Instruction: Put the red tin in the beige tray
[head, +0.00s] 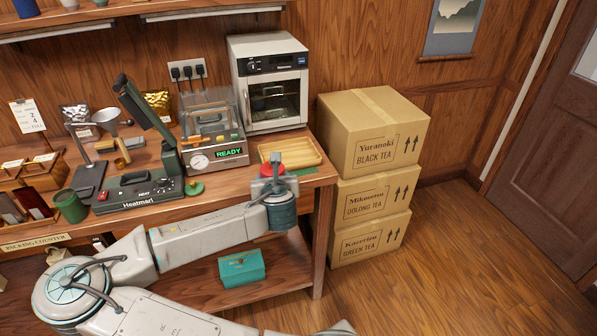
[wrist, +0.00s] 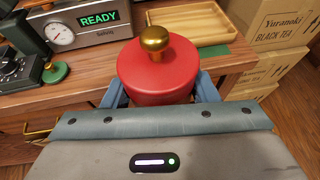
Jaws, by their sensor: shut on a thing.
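The red tin (wrist: 158,68) with a brass knob on its lid is held upright between the blue fingers of my gripper (wrist: 160,92) in the wrist view. In the head view the red tin (head: 272,168) shows only partly, behind my gripper (head: 274,182), at the counter's front right. The beige tray (head: 291,152) is a shallow ribbed wooden tray on the counter's right end, just behind the tin. It looks empty. In the wrist view the beige tray (wrist: 192,24) lies beyond the tin, to its upper right. The tin's underside is hidden.
A vacuum sealer with a READY display (head: 229,153) stands left of the tray, and a white oven (head: 270,82) behind it. A heat sealer (head: 140,190) is further left. Stacked tea cartons (head: 372,140) stand right of the counter. A teal box (head: 241,268) sits on the lower shelf.

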